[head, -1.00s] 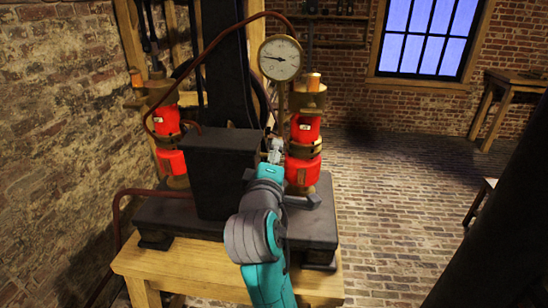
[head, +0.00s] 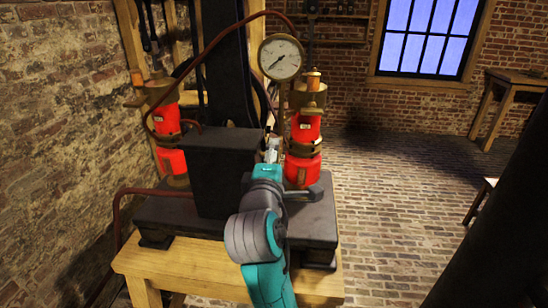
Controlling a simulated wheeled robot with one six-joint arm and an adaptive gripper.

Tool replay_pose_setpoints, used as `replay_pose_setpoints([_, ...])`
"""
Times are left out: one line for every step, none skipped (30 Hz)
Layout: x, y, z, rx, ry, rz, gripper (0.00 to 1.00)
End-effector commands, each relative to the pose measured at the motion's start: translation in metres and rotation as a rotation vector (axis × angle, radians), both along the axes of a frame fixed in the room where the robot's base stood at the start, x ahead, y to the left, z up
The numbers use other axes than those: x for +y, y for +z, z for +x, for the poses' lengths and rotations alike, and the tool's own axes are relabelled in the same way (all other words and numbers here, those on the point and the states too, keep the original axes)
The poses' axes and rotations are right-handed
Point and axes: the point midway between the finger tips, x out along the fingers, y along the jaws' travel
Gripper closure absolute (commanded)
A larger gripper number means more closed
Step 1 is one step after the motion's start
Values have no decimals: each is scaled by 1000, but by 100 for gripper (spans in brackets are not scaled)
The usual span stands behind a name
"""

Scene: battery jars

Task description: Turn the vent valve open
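A dark lever with a rounded end (head: 306,193) sticks out to the right, low in front of the right red jar (head: 303,168). I cannot tell for sure whether it is the vent valve's handle. My gripper (head: 271,149) is just left of the right jar, beyond my teal wrist. Its fingers are small and mostly hidden by the wrist, so whether they hold anything does not show. A round white gauge (head: 281,58) stands above, its needle pointing down-left.
A dark box (head: 218,165) stands left of my gripper on a dark base plate (head: 180,212), on a wooden table (head: 190,268). A second red jar (head: 168,125) stands at the left. A brown hose (head: 205,50) arches over. Brick floor (head: 400,210) lies open at right.

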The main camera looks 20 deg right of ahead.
Motion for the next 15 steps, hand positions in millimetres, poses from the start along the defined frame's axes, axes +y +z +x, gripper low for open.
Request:
replay_pose_setpoints([1, -1, 0, 2, 1, 0, 37])
replay_pose_setpoints([1, -1, 0, 2, 1, 0, 35])
replay_pose_setpoints([1, -1, 0, 2, 1, 0, 35])
replay_pose_setpoints([1, -1, 0, 2, 1, 0, 35])
replay_pose_setpoints([0, -1, 0, 2, 1, 0, 35])
replay_pose_setpoints([0, -1, 0, 2, 1, 0, 35])
replay_pose_setpoints([0, -1, 0, 1, 1, 0, 35])
replay_pose_setpoints([0, -1, 0, 1, 1, 0, 35])
replay_pose_setpoints([0, -1, 0, 1, 1, 0, 35])
replay_pose_setpoints([0, -1, 0, 1, 1, 0, 35])
replay_pose_setpoints([1, -1, -1, 1, 1, 0, 35])
replay_pose_setpoints([2, -1, -2, 1, 1, 0, 35])
replay_pose_setpoints([3, -1, -3, 1, 1, 0, 35])
replay_pose_setpoints([4, -1, -5, 2, 1, 1, 35])
replay_pose_setpoints([6, -1, -9, 2, 2, 0, 35])
